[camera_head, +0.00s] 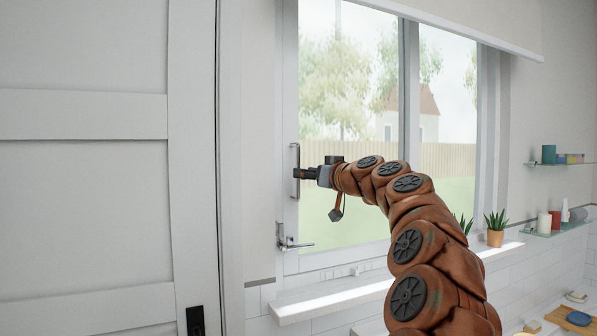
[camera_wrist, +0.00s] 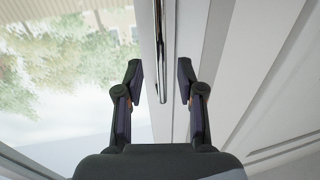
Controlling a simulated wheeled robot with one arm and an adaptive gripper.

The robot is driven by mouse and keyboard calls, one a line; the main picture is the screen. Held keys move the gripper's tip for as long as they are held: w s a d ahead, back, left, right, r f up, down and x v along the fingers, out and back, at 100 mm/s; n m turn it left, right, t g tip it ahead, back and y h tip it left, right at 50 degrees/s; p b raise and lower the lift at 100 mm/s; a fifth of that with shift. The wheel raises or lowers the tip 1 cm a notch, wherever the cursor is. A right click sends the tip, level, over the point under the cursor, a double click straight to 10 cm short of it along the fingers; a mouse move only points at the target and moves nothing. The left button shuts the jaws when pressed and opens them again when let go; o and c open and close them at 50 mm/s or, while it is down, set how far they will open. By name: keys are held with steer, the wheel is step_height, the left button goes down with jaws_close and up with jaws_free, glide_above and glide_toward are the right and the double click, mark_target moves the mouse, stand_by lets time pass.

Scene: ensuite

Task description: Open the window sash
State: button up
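The window sash (camera_head: 291,215) is a white frame around a large glass pane and appears closed. A vertical bar handle (camera_head: 294,158) is on its left stile, and a lever handle (camera_head: 283,238) sits lower on the same side, pointing right. My gripper (camera_head: 298,173) is at the vertical bar in the head view. In the wrist view the bar handle (camera_wrist: 161,55) runs between the two open fingers of my gripper (camera_wrist: 163,82), with a gap on both sides. Whether the fingertips reach past the bar's depth is hard to tell.
A white panelled door (camera_head: 85,190) with a black handle stands at the left. A sill (camera_head: 335,296) runs under the window, with potted plants (camera_head: 496,228) to the right. Glass shelves (camera_head: 557,232) hold toiletries at the far right. A blind (camera_head: 460,28) hangs above.

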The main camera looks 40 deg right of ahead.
mark_target(298, 195)
steer(key=shift+w+d+p, duration=0.2)
steer(key=shift+w+p, duration=0.2)
steer(key=shift+w, duration=1.65)
jaws_close()
